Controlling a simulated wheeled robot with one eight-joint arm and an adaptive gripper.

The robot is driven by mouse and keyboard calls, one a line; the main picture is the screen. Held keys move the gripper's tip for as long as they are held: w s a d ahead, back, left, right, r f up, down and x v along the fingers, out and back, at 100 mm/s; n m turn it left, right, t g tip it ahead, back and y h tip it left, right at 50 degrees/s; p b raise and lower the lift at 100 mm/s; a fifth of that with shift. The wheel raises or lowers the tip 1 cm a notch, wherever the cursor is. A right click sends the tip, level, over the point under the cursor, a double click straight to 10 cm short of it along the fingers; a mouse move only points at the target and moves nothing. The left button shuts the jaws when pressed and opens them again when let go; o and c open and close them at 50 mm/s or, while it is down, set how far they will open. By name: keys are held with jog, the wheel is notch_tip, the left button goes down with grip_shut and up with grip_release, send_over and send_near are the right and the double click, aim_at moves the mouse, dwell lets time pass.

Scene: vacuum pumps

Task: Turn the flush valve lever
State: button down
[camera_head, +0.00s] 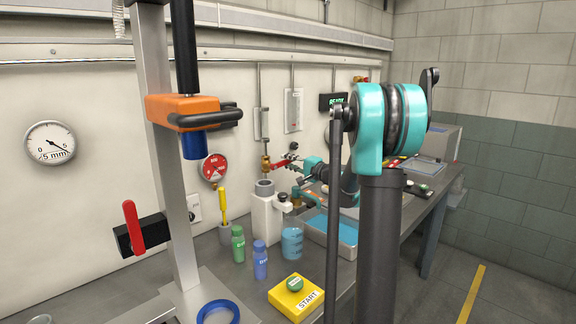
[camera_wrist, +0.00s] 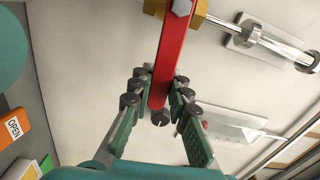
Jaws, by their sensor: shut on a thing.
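The red valve lever (camera_wrist: 174,48) runs down from a brass valve body (camera_wrist: 158,7) in the wrist view, joined by a hex bolt. My gripper (camera_wrist: 162,80) has its two green-padded fingers on either side of the lever's free end and is shut on it. In the head view, the lever (camera_head: 281,163) points right from the brass valve (camera_head: 266,163) on a thin vertical pipe at the wall. My gripper (camera_head: 293,157) is small there, at the lever's right end, and partly hidden by my own arm.
Below the valve stand a white pump body (camera_head: 265,215), green bottle (camera_head: 238,244), blue bottle (camera_head: 260,259) and blue beaker (camera_head: 292,243). A blue-filled tray (camera_head: 340,254) lies to the right. A yellow START box (camera_head: 297,297) sits in front. Another red lever (camera_head: 134,227) is at left.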

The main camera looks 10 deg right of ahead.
jog(key=c, duration=1.8)
grip_release()
jog(key=shift+f+m, duration=0.25)
jog(key=shift+m, duration=0.05)
jog(key=shift+c, duration=0.2)
jog(key=o, duration=0.4)
jog(key=shift+s+d, duration=0.1)
jog(key=shift+s, duration=0.05)
jog(key=shift+v, duration=0.85)
jog(key=shift+v, duration=3)
